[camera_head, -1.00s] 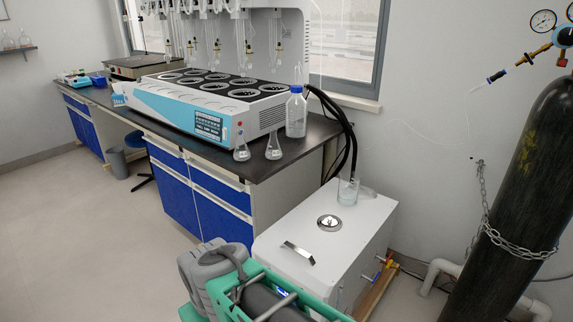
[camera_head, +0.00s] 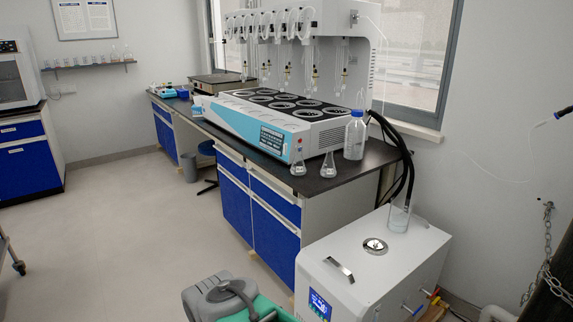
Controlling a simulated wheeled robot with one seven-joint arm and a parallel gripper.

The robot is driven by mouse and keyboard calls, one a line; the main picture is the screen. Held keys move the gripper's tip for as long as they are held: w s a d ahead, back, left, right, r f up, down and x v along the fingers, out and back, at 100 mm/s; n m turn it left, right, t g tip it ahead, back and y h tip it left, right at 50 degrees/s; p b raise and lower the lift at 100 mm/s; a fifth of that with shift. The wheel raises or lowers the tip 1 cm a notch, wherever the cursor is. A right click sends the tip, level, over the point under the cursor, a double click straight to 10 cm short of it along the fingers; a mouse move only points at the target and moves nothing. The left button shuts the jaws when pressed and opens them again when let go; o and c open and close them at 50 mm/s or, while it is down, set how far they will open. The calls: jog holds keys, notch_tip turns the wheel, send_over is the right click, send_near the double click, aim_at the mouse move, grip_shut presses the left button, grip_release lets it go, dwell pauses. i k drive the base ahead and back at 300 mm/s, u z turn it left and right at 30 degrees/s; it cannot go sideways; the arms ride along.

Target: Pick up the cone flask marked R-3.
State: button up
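Two clear cone flasks stand upright on the dark bench top, in front of the blue and white distiller (camera_head: 262,125). The left flask (camera_head: 298,163) is near the distiller's front corner. The right flask (camera_head: 328,167) is beside it, near the bench's right end. Both have small pale labels, too small to read, so I cannot tell which one is R-3. My gripper is not in view.
A blue-capped bottle (camera_head: 355,136) stands behind and right of the flasks. A white chiller box (camera_head: 365,262) with a glass beaker (camera_head: 399,217) on top stands by the bench's right end. A grey container (camera_head: 222,298) is at the bottom. The floor (camera_head: 140,235) at left is clear.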

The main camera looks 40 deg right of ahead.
aim_at(328, 170)
jog(key=u, duration=0.25)
jog(key=i, duration=0.85)
jog(key=z, duration=0.15)
